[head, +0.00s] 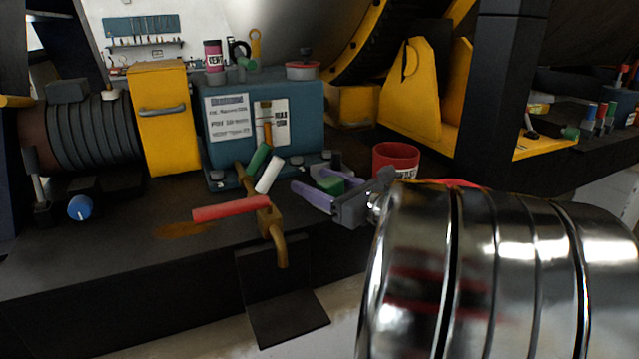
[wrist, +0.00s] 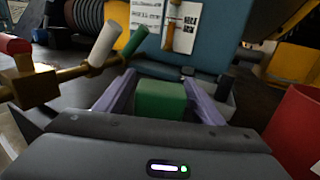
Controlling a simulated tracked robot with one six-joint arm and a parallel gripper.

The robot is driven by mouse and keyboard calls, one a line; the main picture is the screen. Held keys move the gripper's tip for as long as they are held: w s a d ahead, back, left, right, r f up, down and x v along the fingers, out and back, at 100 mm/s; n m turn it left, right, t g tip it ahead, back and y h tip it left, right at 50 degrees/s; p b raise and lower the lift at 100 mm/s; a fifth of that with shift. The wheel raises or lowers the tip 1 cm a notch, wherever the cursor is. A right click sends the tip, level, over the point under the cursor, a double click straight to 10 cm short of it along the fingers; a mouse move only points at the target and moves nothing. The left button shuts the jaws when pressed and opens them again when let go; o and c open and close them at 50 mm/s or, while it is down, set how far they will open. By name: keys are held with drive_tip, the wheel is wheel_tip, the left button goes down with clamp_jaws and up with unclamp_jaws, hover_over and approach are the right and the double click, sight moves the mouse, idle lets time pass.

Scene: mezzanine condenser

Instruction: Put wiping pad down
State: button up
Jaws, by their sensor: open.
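A green block, which I take to be the wiping pad (head: 330,185), sits between the purple fingers of my gripper (head: 306,178). In the wrist view the green pad (wrist: 160,100) lies between the two spread fingers of my gripper (wrist: 159,78). The fingers are open, one on each side of the pad. The pad is low over the dark bench top (head: 130,235), in front of the blue unit (head: 305,110). Its underside is hidden, so I cannot tell whether it touches the bench.
A red cup (head: 397,158) stands close to the right of my gripper. To the left are brass pipework (head: 270,225) with a red handle (head: 231,209), a white handle (head: 269,175) and a green handle (head: 258,158). Small dark blocks (wrist: 221,88) lie just beyond the pad.

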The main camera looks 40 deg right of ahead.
drive_tip(key=shift+r, duration=0.1)
drive_tip(key=s+d, duration=0.1)
drive_tip(key=s, duration=1.1)
drive_tip(key=shift+d, duration=0.1)
idle(0.8)
